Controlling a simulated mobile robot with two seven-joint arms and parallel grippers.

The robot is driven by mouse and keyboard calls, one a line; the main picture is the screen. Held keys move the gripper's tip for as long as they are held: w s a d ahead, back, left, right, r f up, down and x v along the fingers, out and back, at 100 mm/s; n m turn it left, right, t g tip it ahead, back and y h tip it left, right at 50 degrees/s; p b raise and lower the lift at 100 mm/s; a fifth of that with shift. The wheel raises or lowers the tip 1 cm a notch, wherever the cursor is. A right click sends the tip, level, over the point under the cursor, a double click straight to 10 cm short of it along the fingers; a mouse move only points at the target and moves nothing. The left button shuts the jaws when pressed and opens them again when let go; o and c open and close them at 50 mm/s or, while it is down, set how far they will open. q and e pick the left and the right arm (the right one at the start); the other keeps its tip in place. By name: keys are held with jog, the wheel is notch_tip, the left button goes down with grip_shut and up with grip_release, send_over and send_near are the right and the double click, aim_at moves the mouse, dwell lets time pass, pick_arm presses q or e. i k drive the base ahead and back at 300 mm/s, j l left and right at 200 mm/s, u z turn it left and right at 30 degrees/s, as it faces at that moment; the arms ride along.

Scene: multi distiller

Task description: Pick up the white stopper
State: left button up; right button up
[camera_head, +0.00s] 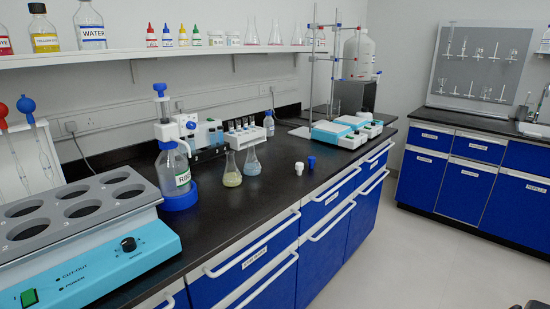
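The white stopper (299,168) stands on the black bench top, right of the two conical flasks and near the bench's front edge. A blue stopper (311,162) stands close beside it on the right and slightly farther back. No gripper is at either stopper. My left gripper is not in view. A small dark shape (534,305) is cut off at the bottom right edge; it may be part of my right gripper, but its fingers cannot be made out.
Conical flasks with yellowish liquid (232,170) and bluish liquid (252,162) stand left of the stoppers. A bottle with a dispenser top (181,170) and a water bath (90,225) are farther left. Hotplate stirrers (332,131) stand behind right. Bench around the stoppers is clear.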

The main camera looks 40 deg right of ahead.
aim_at(299, 166)
jog(key=i+l, duration=0.1)
jog(key=l, duration=0.4)
jog(key=i+l+u, duration=0.15)
jog(key=l, duration=0.9)
jog(key=i+l+u, duration=0.15)
jog(key=l, duration=0.4)
